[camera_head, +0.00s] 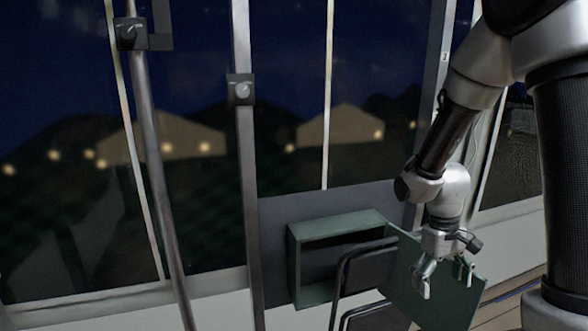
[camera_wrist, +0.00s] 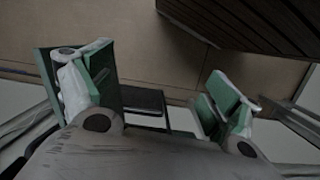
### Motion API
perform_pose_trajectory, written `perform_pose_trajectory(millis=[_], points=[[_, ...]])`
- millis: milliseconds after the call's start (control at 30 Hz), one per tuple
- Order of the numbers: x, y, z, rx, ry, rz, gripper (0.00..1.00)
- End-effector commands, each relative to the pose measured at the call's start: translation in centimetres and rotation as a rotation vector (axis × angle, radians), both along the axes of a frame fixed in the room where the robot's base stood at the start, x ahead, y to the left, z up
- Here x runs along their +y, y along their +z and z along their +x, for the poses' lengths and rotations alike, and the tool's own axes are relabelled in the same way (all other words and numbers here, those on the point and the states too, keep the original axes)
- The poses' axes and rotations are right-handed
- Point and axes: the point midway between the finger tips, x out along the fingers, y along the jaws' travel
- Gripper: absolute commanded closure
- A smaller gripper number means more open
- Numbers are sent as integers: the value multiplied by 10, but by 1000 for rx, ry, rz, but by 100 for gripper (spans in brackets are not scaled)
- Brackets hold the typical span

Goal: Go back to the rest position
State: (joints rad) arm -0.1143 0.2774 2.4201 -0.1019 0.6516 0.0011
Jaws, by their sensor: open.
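My gripper (camera_head: 444,280) hangs at the end of my arm with its fingers pointing down. Its two fingers are spread apart, with nothing seen held between them. It is in front of the green door panel (camera_head: 440,300) in the head view; whether it touches the panel cannot be told. In the wrist view my gripper (camera_wrist: 155,85) shows a finger on each side, with green surfaces at both fingers.
A green box (camera_head: 294,268) with a dark open front is on the wall, its door panel swung out to the right. A dark curved frame (camera_head: 340,275) stands before it. Two upright poles (camera_head: 150,150) are at left. Dark windows fill the background.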

Motion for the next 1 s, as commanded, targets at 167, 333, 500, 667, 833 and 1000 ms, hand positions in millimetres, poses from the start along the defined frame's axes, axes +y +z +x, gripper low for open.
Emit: perform_pose_trajectory(millis=[167, 333, 500, 667, 833, 1000], points=[[-7, 80, -40, -63, -74, 19, 10], [-11, 136, -78, -168, -129, 52, 10], [-14, 180, -103, -348, -163, 87, 10], [-18, 209, -113, -502, -178, 101, 10], [-21, 224, -118, -574, -186, 105, 10], [-22, 225, -119, -579, -191, 104, 10]])
